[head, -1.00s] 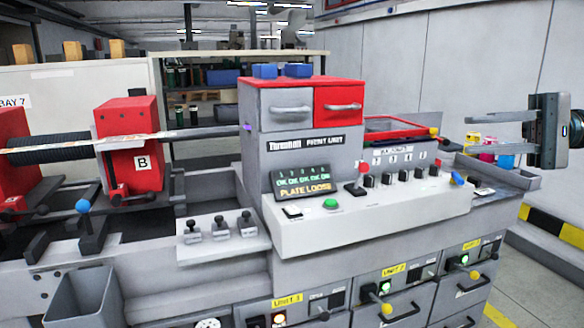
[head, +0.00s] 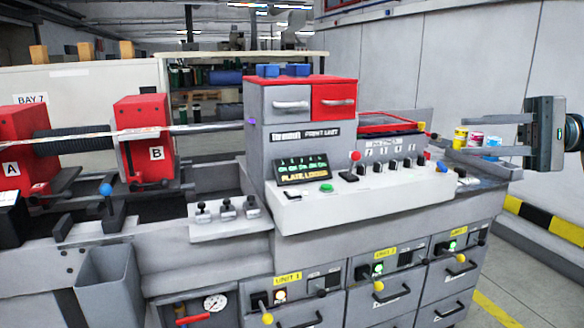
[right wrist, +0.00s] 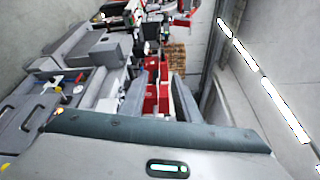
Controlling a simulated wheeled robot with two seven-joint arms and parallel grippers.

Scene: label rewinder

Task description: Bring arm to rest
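My right gripper (head: 464,138) is at the right of the head view, beside the machine's right end, with its fingers pointing left. The two fingers are apart, with a clear gap and nothing held. The fingers also show apart in the right wrist view (right wrist: 158,98). Small yellow, pink and blue pots (head: 476,140) appear around the fingers in the head view; I cannot tell the depth between them. My left gripper is not in view.
The grey print unit (head: 310,160) with a red top stands in the middle. Its sloped control panel (head: 365,200) has switches and a red-knobbed lever. Red blocks (head: 145,140) stand at left, above a grey bin (head: 106,280).

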